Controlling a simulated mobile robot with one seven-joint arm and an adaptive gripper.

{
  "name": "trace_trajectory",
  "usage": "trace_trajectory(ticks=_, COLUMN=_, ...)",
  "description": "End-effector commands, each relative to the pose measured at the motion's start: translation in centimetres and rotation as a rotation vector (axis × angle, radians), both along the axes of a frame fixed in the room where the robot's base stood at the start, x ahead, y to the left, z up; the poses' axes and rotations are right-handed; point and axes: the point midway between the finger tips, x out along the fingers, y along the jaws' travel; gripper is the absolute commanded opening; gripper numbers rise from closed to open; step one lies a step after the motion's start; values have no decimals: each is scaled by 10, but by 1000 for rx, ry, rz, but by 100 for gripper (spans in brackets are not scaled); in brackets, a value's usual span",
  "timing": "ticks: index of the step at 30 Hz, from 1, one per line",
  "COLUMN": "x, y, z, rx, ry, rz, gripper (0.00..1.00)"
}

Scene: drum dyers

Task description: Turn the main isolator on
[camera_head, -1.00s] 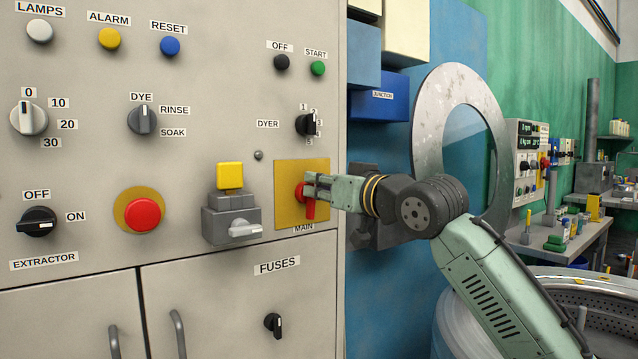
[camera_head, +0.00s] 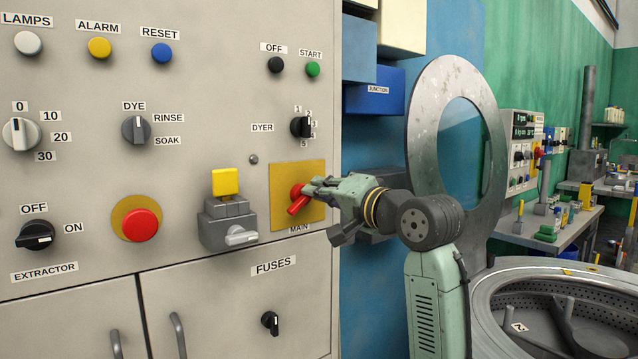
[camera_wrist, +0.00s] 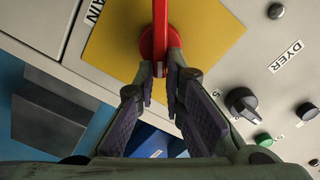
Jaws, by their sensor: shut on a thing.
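The main isolator is a red rotary handle (camera_head: 297,199) on a yellow square plate (camera_head: 312,173), above the label MAIN. In the head view the handle slants, its lower end pointing down and left. My gripper (camera_head: 312,189) reaches it from the right and is shut on the handle. In the wrist view the red handle (camera_wrist: 160,40) runs from the top edge down between my gripper's fingertips (camera_wrist: 160,71), against the yellow plate (camera_wrist: 207,35). The fingers hide part of the handle in the head view.
A grey switch box with a yellow block (camera_head: 226,182) and a red button (camera_head: 141,224) sit left of the plate. The DYER knob (camera_head: 300,127) is above it. A blue junction box (camera_head: 374,92) and a round metal door (camera_head: 425,115) stand to the right.

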Motion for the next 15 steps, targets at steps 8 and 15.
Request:
trace_trajectory(ticks=8, x=2, y=-2, z=-2, rx=209, ry=152, rz=0, gripper=0)
trace_trajectory(ticks=15, x=3, y=-3, z=-6, rx=357, ry=260, rz=-2, gripper=0)
